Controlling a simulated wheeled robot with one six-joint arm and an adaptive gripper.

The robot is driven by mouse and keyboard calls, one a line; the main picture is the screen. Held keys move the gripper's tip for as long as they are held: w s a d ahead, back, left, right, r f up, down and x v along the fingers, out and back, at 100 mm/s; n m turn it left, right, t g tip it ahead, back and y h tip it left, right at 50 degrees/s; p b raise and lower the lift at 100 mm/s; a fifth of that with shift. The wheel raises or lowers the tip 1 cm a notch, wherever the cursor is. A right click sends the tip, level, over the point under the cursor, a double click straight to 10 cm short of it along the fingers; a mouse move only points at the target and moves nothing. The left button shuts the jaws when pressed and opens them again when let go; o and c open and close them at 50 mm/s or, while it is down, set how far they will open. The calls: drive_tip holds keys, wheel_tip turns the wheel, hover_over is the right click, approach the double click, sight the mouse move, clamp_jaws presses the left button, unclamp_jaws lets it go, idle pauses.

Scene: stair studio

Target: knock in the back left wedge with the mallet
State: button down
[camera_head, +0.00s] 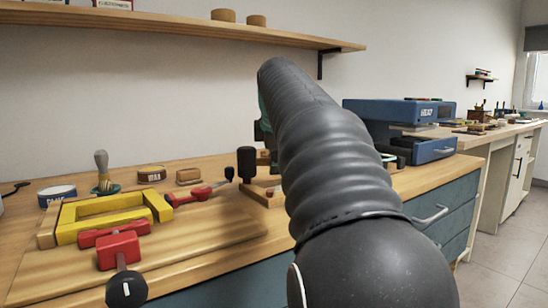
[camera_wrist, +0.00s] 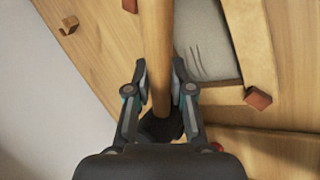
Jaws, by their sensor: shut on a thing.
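My gripper (camera_wrist: 158,72) is shut on the wooden handle of the mallet (camera_wrist: 156,40) in the wrist view. The handle runs up out of the picture, and its dark lower end (camera_wrist: 160,126) shows between my fingers. The mallet's head is not clearly visible. A wooden frame (camera_wrist: 249,45) with grey cloth inside lies below. Small reddish-brown wedges show at the frame's right corner (camera_wrist: 258,98) and at the top edge (camera_wrist: 130,5). A small brown block (camera_wrist: 68,24) lies at upper left. I cannot tell which wedge is the back left one.
A blue tin (camera_head: 57,195) and a brush (camera_head: 102,170) stand behind. A blue machine (camera_head: 385,112) stands at the right. A shelf (camera_head: 180,27) hangs above.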

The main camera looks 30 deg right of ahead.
drive_tip(key=shift+f+p, duration=0.35)
drive_tip(key=shift+f, duration=0.05)
wheel_tip(320, 180, up, 6)
drive_tip(key=p, duration=0.6)
drive_tip(key=shift+r+p, duration=0.25)
drive_tip(key=shift+p, duration=0.05)
drive_tip(key=shift+f, duration=0.1)
